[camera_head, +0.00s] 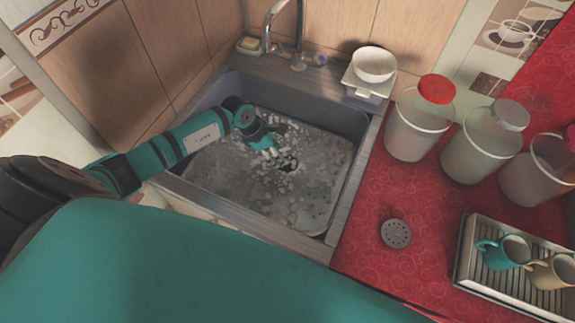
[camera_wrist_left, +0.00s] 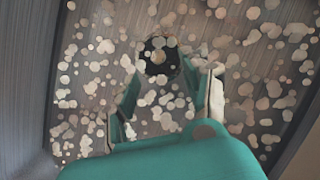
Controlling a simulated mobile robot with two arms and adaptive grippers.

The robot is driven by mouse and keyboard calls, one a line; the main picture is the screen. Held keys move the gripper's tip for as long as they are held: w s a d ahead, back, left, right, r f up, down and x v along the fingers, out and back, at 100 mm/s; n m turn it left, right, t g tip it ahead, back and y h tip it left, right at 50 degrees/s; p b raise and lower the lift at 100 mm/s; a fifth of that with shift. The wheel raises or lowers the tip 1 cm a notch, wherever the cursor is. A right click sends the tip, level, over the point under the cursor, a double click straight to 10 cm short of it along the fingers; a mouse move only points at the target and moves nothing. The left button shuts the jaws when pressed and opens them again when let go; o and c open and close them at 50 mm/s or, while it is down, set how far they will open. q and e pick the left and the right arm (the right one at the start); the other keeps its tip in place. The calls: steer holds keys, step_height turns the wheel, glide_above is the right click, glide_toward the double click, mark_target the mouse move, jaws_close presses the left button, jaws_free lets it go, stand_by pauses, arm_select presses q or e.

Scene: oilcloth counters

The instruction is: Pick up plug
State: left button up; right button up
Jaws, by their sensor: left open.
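A dark round piece, which looks like the plug (camera_wrist_left: 159,66), lies on the sink floor in the left wrist view, just beyond my fingertips. Pale spots cover part of it, and I cannot tell whether it is a plug or the open drain. In the head view it is a dark patch (camera_head: 288,166) near the middle of the sink (camera_head: 320,200). My left gripper (camera_head: 272,148) reaches down into the sink beside it. In the left wrist view its fingers (camera_wrist_left: 166,92) are apart, with nothing between them. My right gripper is not in view.
A grey round strainer (camera_head: 396,233) lies on the red counter (camera_head: 365,270). Several jars (camera_head: 420,118), a rack with cups (camera_head: 510,252) and white bowls (camera_head: 374,65) stand at the right. The faucet (camera_head: 298,58) rises behind the sink. Pale spots cover the sink floor.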

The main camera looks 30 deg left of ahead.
arm_select(q)
steer(key=shift+d+f, duration=0.3)
steer(key=shift+w+d+f+b, duration=0.15)
steer(key=shift+f+b, duration=0.15)
steer(key=shift+b, duration=0.15)
steer(key=b+x, duration=0.1)
steer(key=x, duration=0.1)
steer(key=b+x, duration=0.2)
steer(key=shift+w+f, duration=0.1)
steer(key=shift+w, duration=0.2)
steer(key=shift+c, duration=0.5)
jaws_close()
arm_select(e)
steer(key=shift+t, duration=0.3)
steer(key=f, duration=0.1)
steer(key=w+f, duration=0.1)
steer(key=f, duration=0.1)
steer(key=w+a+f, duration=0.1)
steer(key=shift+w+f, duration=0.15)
